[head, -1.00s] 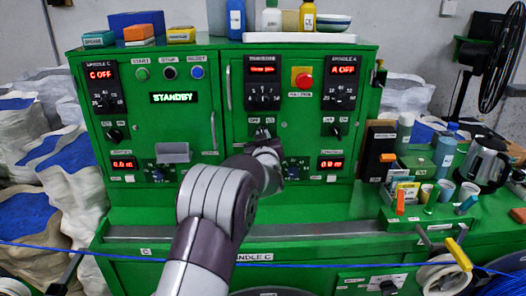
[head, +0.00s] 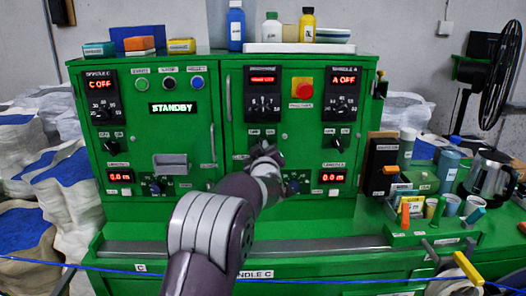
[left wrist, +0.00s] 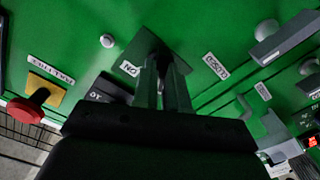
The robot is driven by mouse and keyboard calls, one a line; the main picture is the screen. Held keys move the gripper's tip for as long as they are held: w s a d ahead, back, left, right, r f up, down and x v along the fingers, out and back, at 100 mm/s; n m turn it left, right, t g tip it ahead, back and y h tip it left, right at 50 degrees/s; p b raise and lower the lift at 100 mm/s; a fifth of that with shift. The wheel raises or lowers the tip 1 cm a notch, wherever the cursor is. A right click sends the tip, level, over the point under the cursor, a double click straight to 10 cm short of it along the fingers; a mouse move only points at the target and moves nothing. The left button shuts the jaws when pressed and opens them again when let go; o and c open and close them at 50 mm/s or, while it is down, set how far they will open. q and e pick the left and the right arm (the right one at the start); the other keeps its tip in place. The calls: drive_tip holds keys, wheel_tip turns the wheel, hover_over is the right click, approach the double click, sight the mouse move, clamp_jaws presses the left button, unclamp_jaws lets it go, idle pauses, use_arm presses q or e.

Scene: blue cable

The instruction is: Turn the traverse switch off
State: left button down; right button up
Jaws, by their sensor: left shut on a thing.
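The traverse unit is in the middle of the green cabinet, with a red-lit display (head: 263,80) and a dial knob (head: 264,104). The traverse switch is below the dial, its knob mostly hidden in the head view by my left gripper (head: 264,152). In the left wrist view, my left gripper (left wrist: 163,72) is shut on the dark switch (left wrist: 160,48), with an ON label (left wrist: 130,69) to its left and another upside-down label to its right. The switch's exact angle is hard to tell. My right gripper is not in view.
Other switches flank it: the spindle C switch (head: 111,145) and the spindle A switch (head: 341,142). A red stop button (head: 302,88) sits up and right. Bottles and boxes stand on the cabinet top. A kettle (head: 488,172) and cups crowd the right shelf.

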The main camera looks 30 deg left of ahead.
use_arm(q)
drive_tip(key=c, duration=1.2)
unclamp_jaws()
drive_tip(key=shift+o, duration=0.2)
drive_tip(key=b+v, duration=0.3)
drive_tip(key=v, duration=0.9)
drive_tip(key=shift+s, duration=0.35)
drive_tip(key=shift+d, duration=0.1)
